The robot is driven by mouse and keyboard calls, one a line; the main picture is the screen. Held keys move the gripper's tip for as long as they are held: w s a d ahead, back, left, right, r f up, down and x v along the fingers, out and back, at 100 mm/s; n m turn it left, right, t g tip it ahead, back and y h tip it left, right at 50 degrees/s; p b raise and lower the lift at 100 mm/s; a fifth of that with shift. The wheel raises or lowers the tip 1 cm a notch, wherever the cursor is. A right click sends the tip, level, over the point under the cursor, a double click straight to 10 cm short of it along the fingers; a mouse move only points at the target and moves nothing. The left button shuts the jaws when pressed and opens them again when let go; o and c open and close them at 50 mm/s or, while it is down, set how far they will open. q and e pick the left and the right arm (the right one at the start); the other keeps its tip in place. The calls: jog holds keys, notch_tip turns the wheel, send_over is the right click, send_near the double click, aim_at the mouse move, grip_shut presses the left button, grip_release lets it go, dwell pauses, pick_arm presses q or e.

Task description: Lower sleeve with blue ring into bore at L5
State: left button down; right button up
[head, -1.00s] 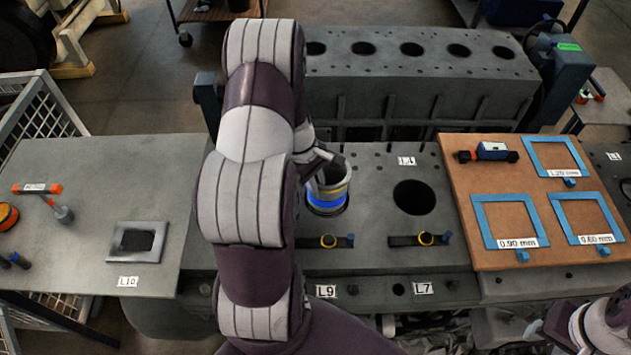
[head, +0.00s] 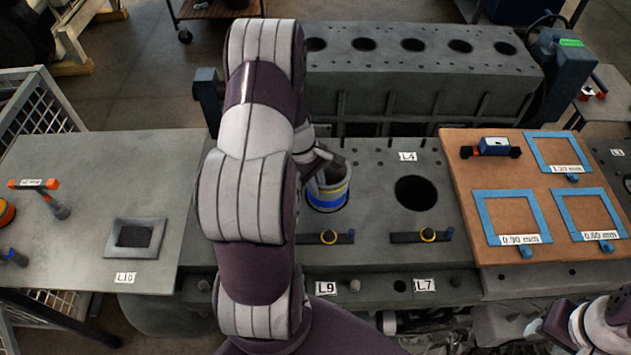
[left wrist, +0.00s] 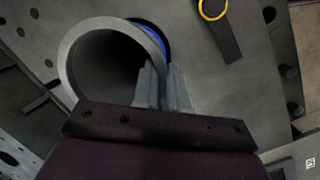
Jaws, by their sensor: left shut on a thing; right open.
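The sleeve (head: 328,188) is a grey cylinder with a blue ring and a thin yellow band, standing about upright on the engine deck at a bore. My left gripper (head: 325,160) is shut on its upper wall. In the left wrist view the fingers (left wrist: 163,85) pinch the rim of the sleeve (left wrist: 72,62); the blue ring shows beyond them beside a dark bore edge. How deep the sleeve sits is hard to tell. No L5 label is readable; my left arm covers part of the deck. My right gripper (head: 548,322) is partly in view at bottom right, open, away from the sleeve.
An open bore (head: 415,193) lies right of the sleeve, below label L4 (head: 407,157). Two dark bars with yellow rings (head: 421,236) lie in front. A brown board (head: 465,215) with blue frames is at right; a grey table (head: 70,240) is at left.

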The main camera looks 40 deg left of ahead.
pick_arm(q)
jog(key=shift+f+b, duration=0.45)
jog(key=shift+f, duration=0.4)
dwell(0.5)
jog(key=shift+a+b+x, duration=0.15)
jog(key=shift+b+x, duration=0.5)
jog(key=shift+x, duration=0.1)
jog(key=shift+a+b+x, duration=0.2)
jog(key=shift+b+x, duration=0.4)
jog(key=shift+x, duration=0.15)
jog(key=shift+s+f, duration=0.1)
jog(key=shift+f, duration=0.1)
